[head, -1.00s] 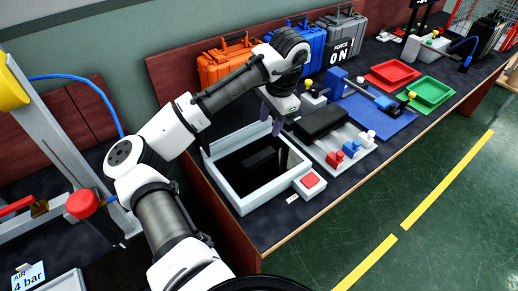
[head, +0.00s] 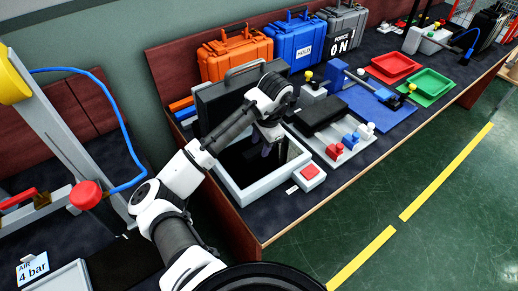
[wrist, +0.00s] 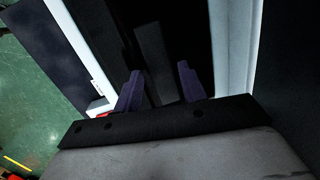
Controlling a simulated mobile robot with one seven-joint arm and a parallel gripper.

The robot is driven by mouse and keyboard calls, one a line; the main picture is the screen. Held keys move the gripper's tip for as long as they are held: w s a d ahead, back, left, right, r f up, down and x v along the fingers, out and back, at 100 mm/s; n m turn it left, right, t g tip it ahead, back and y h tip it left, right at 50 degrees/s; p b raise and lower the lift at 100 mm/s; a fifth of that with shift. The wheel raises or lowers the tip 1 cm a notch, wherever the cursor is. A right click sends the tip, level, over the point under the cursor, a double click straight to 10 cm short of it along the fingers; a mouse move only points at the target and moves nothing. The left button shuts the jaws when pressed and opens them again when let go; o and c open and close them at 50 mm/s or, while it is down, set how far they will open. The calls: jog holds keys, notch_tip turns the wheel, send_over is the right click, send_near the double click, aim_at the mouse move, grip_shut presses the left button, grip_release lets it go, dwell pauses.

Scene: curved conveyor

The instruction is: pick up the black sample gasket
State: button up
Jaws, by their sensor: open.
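My gripper (head: 268,150) is open and points down into a light grey, square-walled box (head: 232,192) with a black interior. In the wrist view its two purple fingers (wrist: 160,84) are spread apart inside the box, with nothing visible gripped. A dark grey upright strip (wrist: 155,62) shows against the black interior just beyond and between the fingertips. I cannot tell whether it is the black sample gasket. The gasket is hard to pick out in the dark box, and the arm hides part of the box in the head view.
A black case with a handle (head: 215,103) stands behind the box. A red button block (head: 310,174) adjoins its right front corner. Farther right are a black pad (head: 321,114), small red, blue and white pieces, a blue mat (head: 385,118), and red (head: 395,66) and green trays.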

jog(key=shift+a+f, duration=0.15)
jog(key=shift+f, duration=0.55)
jog(key=c, duration=0.8)
